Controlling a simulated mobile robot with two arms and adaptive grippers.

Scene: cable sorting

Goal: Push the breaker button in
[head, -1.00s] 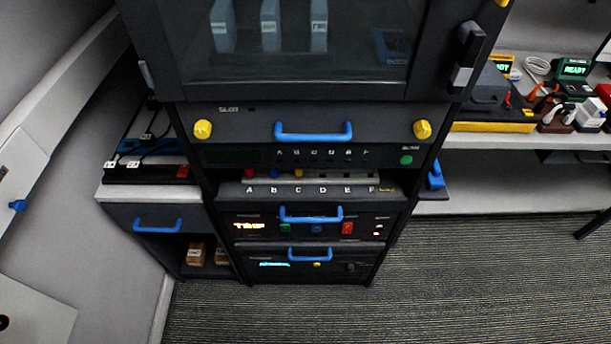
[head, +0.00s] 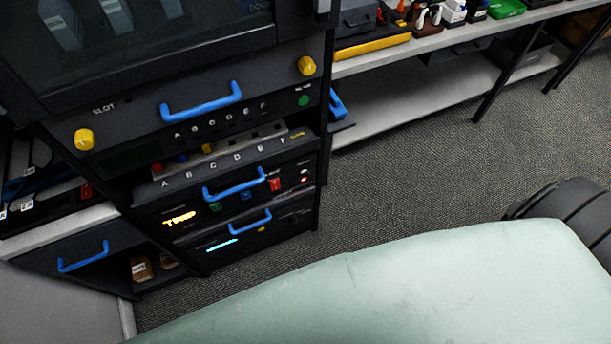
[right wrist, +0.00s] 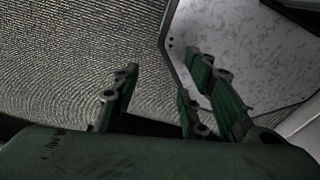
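The dark rack unit with an orange lit display reading TRIP (head: 179,219) is at the lower left of the head view. Its front carries a small green button (head: 215,207), a blue button (head: 246,196), a red switch (head: 275,184) and a small light-coloured spot (head: 304,172). I cannot tell which of these is the breaker button, nor whether any is pressed. A blue handle (head: 234,189) crosses the unit's front. My right gripper (right wrist: 160,78) shows only in the right wrist view, its green fingers apart and empty, over carpet. My left gripper is not in view.
Above is a panel with a blue handle (head: 201,106), yellow knobs (head: 306,66) and a green button (head: 303,101). A lower unit has another blue handle (head: 250,224). A shelf table (head: 400,110) stands to the right. Carpet (head: 400,160) beside the rack is clear.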

